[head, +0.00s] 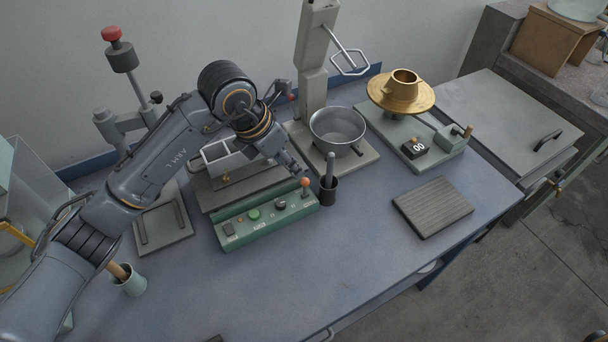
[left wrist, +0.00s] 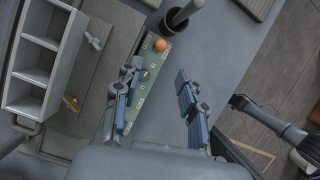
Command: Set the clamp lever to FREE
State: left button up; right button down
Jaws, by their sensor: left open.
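A green control panel (head: 264,215) lies on the blue bench, with a lever topped by an orange ball (head: 305,182) at its right end. This looks like the clamp lever; its label is too small to read. The panel also carries a green button (head: 254,215) and a dark knob (head: 280,204). My left gripper (head: 294,166) is above and behind the panel's right end, near the lever. In the left wrist view the left gripper (left wrist: 158,76) is open and empty, with the orange ball (left wrist: 161,45) beyond its fingertips, apart from them. My right gripper is not in view.
A dark cup with a rod (head: 328,188) stands right beside the lever. A grey compartment box (head: 222,158) sits behind the panel. A metal bowl (head: 338,131) stands behind the cup. The bench front is mostly clear, with a ribbed mat (head: 432,207) at right.

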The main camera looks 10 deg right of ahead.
aim_at(302, 182)
pick_arm(q)
jog(key=p+x, duration=0.2)
jog(key=x, duration=0.9)
jog(key=shift+s, duration=0.15)
jog(key=shift+d+f, duration=0.15)
jog(key=shift+f, duration=0.45)
grip_shut()
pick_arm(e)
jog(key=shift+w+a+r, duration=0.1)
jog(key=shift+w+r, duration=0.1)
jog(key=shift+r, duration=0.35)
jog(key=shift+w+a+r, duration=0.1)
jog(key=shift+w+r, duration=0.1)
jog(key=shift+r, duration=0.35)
